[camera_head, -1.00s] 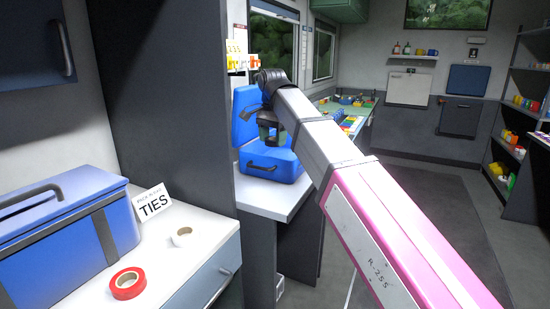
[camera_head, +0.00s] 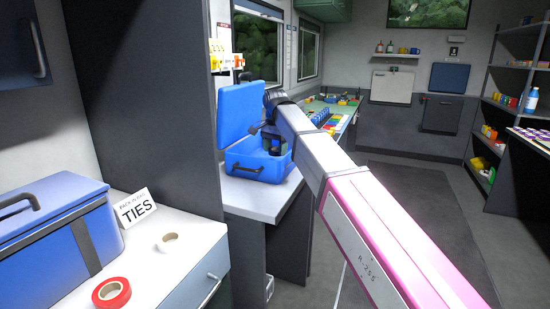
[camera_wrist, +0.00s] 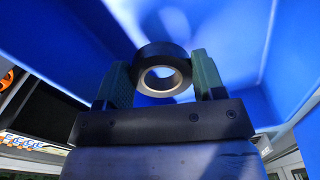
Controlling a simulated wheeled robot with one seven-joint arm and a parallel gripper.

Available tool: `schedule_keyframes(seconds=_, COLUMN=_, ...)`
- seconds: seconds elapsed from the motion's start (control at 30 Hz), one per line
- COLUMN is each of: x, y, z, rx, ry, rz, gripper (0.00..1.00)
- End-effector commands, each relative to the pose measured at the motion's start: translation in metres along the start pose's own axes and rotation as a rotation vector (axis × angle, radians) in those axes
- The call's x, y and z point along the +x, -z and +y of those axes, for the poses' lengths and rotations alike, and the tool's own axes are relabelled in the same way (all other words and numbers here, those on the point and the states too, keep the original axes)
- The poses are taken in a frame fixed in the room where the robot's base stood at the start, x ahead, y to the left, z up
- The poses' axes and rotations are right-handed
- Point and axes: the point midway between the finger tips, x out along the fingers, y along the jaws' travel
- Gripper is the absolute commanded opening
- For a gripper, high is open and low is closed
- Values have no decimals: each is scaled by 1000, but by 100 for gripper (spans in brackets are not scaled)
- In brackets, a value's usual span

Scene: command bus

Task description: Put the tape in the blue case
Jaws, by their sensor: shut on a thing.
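My gripper (camera_wrist: 162,80) is shut on a roll of black tape (camera_wrist: 162,58), held between its two green fingertips in the wrist view. Blue surfaces of the blue case (camera_wrist: 230,45) fill the background of that view. In the head view the blue case (camera_head: 240,168) stands open on a white counter, its lid raised at the back. My gripper (camera_head: 275,146) is at the case's opening, toward its right side. The tape is too small and dark to make out in the head view.
A red tape roll (camera_head: 111,293) and a white roll (camera_head: 169,241) lie on the near counter, beside a TIES sign (camera_head: 135,208) and a closed blue bag (camera_head: 50,235). A dark wall panel (camera_head: 145,90) stands left of the case. The floor at right is clear.

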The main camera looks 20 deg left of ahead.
Motion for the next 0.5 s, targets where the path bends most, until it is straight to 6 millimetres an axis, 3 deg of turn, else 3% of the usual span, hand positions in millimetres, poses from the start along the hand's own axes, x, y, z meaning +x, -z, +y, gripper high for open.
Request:
schedule_keyframes(seconds=0.23, x=33, y=-1, z=1, rx=0, ry=-1, rz=-1, gripper=40)
schedule_keyframes(seconds=0.5, x=35, y=-1, z=0, rx=0, ry=-1, rz=0, gripper=40)
